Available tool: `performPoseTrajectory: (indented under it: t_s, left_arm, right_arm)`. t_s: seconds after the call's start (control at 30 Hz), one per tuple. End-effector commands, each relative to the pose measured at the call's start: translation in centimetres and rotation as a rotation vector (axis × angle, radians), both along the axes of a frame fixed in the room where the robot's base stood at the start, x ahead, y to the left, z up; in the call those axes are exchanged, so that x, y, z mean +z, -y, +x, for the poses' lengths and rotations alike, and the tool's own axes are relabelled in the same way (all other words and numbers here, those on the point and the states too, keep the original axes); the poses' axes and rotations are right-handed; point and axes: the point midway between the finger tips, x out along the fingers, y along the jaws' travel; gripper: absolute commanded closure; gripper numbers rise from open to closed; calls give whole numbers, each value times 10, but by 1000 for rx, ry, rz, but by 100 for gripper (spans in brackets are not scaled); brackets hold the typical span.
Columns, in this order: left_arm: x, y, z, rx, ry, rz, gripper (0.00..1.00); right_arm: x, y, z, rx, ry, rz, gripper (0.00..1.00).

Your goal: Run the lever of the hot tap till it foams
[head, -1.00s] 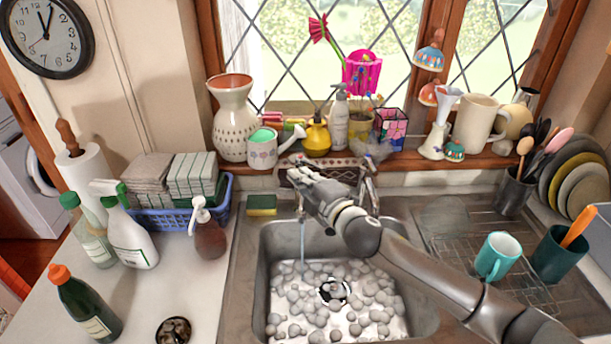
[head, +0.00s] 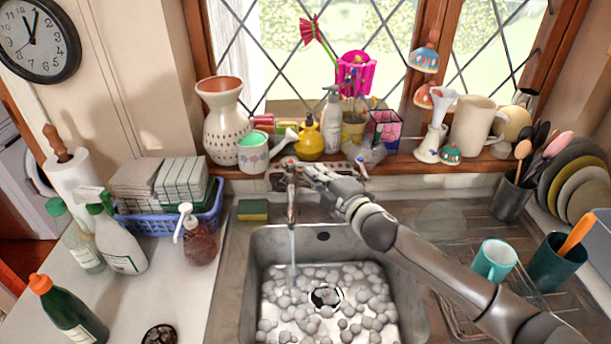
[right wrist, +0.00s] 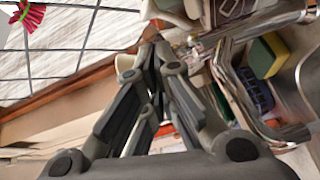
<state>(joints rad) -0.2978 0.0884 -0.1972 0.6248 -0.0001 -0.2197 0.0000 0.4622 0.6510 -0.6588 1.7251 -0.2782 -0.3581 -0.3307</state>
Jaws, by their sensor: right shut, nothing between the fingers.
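The hot tap (head: 291,192) is chrome with a red mark on top and stands behind the sink. A stream of water (head: 293,245) runs from its spout into the sink (head: 245,285). Pale foam balls (head: 290,300) lie over much of the basin floor. My right gripper (head: 309,171) is shut and empty, just right of the hot tap's top; whether it touches the lever is unclear. In the right wrist view its fingers (right wrist: 160,60) are together, with chrome tap pipework (right wrist: 235,50) beyond them to the right. My left gripper is out of view.
A yellow-green sponge (head: 253,210) lies left of the tap. A watering can (head: 254,152), a yellow sprayer (head: 309,140) and other ornaments crowd the sill behind. A teal mug (head: 494,262) stands on the drainer at right.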

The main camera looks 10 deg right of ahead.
Motion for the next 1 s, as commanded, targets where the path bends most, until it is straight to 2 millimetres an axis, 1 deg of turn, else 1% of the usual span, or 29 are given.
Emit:
performPoseTrajectory:
  t_s: [0.07,0.3,0.47,0.57,0.8,0.9,1.0]
  left_arm:
    - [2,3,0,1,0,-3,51]
    - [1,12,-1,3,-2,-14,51]
    - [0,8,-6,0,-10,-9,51]
    - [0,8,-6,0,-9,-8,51]
    - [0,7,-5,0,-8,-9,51]
    - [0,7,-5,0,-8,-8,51]
    - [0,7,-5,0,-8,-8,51]
  right_arm:
    - [0,4,3,-1,-1,1,100]
    - [0,4,3,1,0,1,100]
    - [5,4,3,1,2,0,100]
    - [17,4,3,1,5,-1,100]
    - [64,4,3,1,6,0,100]
    - [80,4,3,2,4,-2,100]
    - [91,4,3,1,2,0,100]
